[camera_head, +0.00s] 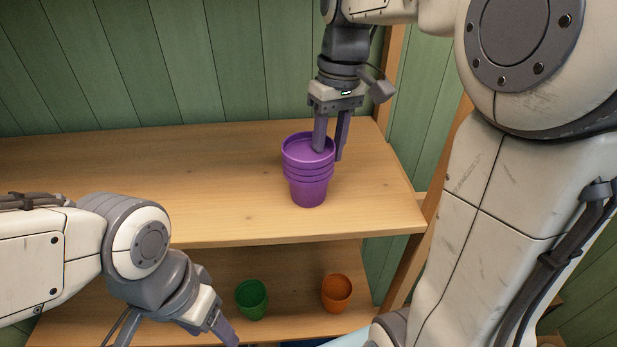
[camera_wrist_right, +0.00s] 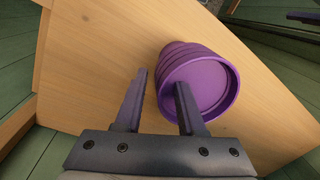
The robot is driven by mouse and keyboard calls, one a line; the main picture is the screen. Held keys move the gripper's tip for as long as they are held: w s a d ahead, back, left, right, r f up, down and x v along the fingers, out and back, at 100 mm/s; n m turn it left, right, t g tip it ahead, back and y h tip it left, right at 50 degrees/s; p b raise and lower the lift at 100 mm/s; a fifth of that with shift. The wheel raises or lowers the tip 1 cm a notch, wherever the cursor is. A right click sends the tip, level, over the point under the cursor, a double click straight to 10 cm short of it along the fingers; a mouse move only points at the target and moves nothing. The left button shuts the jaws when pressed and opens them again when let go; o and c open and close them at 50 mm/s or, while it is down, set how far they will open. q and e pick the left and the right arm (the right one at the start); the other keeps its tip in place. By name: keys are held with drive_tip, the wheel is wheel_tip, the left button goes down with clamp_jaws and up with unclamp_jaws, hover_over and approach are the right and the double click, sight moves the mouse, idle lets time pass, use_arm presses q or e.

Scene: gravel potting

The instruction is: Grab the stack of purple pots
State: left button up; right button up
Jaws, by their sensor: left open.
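The stack of purple pots (camera_head: 309,180) stands upright on the upper wooden shelf, its several rims nested closely. It also shows in the right wrist view (camera_wrist_right: 210,85). My right gripper (camera_head: 331,142) is at the stack's top from behind and above. One finger reaches over the opening and down inside the top pot; the other is outside the wall on the right, so the rim lies between them. The fingers are apart in the right wrist view (camera_wrist_right: 160,88), with a visible gap. My left gripper (camera_head: 218,328) is open and low at the left, partly cut off, away from the stack.
The upper shelf (camera_head: 150,190) is clear left of the stack. A green pot (camera_head: 251,300) and an orange pot (camera_head: 337,294) stand on the lower shelf. A green plank wall (camera_head: 150,65) is behind, and a wooden post (camera_head: 395,60) stands at the right.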

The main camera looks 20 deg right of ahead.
clamp_jaws()
idle(1.4)
